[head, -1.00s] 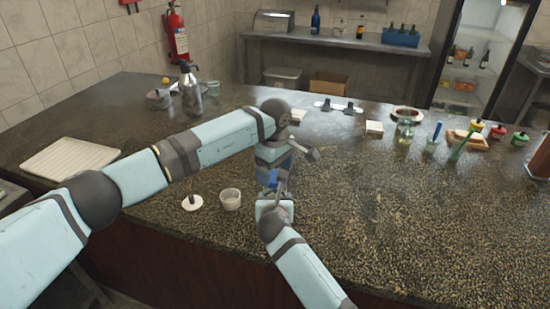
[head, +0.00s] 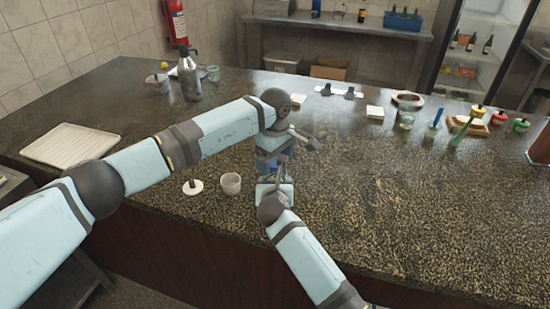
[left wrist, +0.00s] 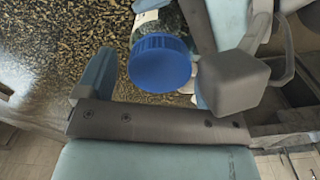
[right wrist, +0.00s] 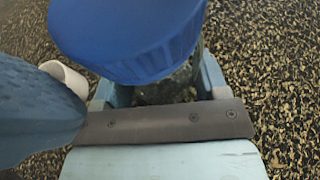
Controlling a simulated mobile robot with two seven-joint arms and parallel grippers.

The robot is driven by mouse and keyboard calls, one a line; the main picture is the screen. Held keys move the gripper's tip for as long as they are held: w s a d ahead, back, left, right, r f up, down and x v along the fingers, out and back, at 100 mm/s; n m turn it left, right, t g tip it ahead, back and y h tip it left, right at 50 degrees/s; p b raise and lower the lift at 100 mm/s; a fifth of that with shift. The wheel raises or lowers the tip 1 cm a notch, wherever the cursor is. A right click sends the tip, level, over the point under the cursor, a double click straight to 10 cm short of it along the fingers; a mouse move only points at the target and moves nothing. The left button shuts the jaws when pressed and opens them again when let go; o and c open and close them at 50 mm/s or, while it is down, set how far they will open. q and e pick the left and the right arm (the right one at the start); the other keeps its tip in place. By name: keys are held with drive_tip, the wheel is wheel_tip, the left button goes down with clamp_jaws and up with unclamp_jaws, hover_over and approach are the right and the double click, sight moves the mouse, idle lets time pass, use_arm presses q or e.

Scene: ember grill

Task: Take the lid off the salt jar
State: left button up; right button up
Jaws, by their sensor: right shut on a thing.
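The salt jar (left wrist: 172,22) is a clear glass jar with dark contents and a ribbed blue lid (left wrist: 160,62). The lid sits on the jar and also shows large in the right wrist view (right wrist: 130,35). My right gripper (right wrist: 158,85) is shut on the jar's body, below the lid. My left gripper (head: 270,165) is close above and beside the lid, fingers apart. In the left wrist view a gap shows between one finger (left wrist: 97,75) and the lid. In the head view my arms hide most of the jar.
A small pale bowl (head: 231,185) and a white knobbed disc (head: 194,187) stand left of the grippers. A ribbed white tray (head: 70,145) lies farther left. A metal bottle (head: 188,75) stands behind. Several jars and tools are at the right. The speckled counter (head: 400,210) at front right is clear.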

use_arm(q)
wheel_tip(320, 180, up, 8)
drive_tip(key=shift+f, duration=0.1)
drive_tip(key=shift+c, duration=0.5)
drive_tip(key=shift+f, duration=3.9)
drive_tip(key=c, duration=0.9)
drive_tip(key=o, duration=1)
drive_tip(key=shift+r, duration=0.1)
